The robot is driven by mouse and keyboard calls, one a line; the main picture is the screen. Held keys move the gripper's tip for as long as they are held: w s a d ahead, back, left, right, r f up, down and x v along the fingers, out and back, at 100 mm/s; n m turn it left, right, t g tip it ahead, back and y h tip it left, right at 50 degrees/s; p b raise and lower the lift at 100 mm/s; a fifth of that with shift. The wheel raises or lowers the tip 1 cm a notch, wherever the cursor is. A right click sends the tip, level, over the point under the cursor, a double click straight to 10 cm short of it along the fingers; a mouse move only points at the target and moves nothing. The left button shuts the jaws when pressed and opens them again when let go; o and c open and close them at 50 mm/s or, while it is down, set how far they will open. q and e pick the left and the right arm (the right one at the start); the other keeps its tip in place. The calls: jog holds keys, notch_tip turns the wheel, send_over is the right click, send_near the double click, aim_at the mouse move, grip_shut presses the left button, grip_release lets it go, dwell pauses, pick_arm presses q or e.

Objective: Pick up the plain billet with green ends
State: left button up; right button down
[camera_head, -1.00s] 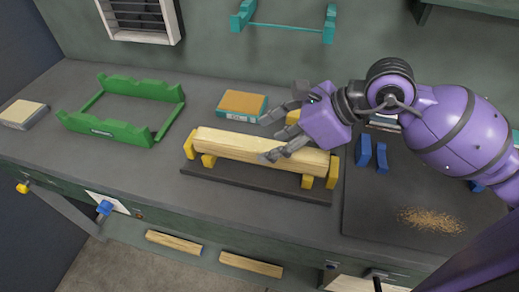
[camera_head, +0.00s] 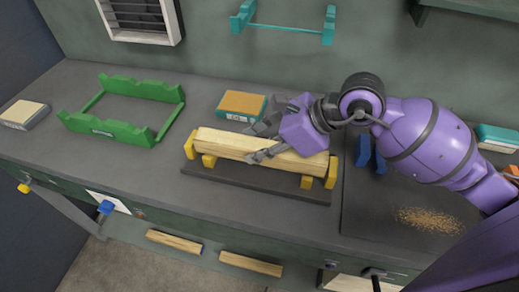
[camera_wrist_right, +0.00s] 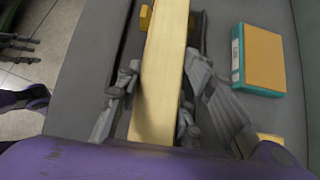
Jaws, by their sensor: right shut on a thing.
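A long pale wooden billet (camera_head: 230,144) rests in a yellow cradle (camera_head: 332,172) on a dark base plate on the bench. The colour of its ends cannot be made out. My right gripper (camera_head: 258,143) is shut on this billet right of its middle, with fingers on both long sides. In the right wrist view the billet (camera_wrist_right: 165,60) runs lengthwise between the fingers of the right gripper (camera_wrist_right: 163,85). Grey fingers, seemingly of my left gripper (camera_wrist_right: 15,48), show at the left edge of that view, partly cut off.
A green cradle (camera_head: 105,128) stands empty at the left. A teal and orange box (camera_head: 242,106) lies just behind the billet. Blue blocks (camera_head: 363,150) and sawdust (camera_head: 430,220) are at the right. Two other billets (camera_head: 174,242) (camera_head: 251,264) lie below the bench front.

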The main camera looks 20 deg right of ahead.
jog(key=shift+r, duration=0.15)
jog(key=shift+r, duration=0.55)
pick_arm(q)
jog(key=w+d+r+t+p, duration=0.1)
jog(key=w+r+p, duration=0.3)
jog(key=r+p, duration=0.6)
jog(key=shift+w+d+r+p, duration=0.3)
jog(key=shift+d+r+p, duration=0.05)
jog(key=shift+d+r, duration=0.05)
pick_arm(e)
jog(key=s+a+r, duration=0.1)
jog(key=s+r, duration=1.1)
jog(key=s, duration=0.2)
jog(key=shift+a, duration=0.3)
jog(key=shift+f, duration=0.2)
pick_arm(q)
jog(key=shift+w, duration=0.1)
pick_arm(e)
jog(key=shift+d+f, duration=0.15)
jog(key=shift+d, duration=0.15)
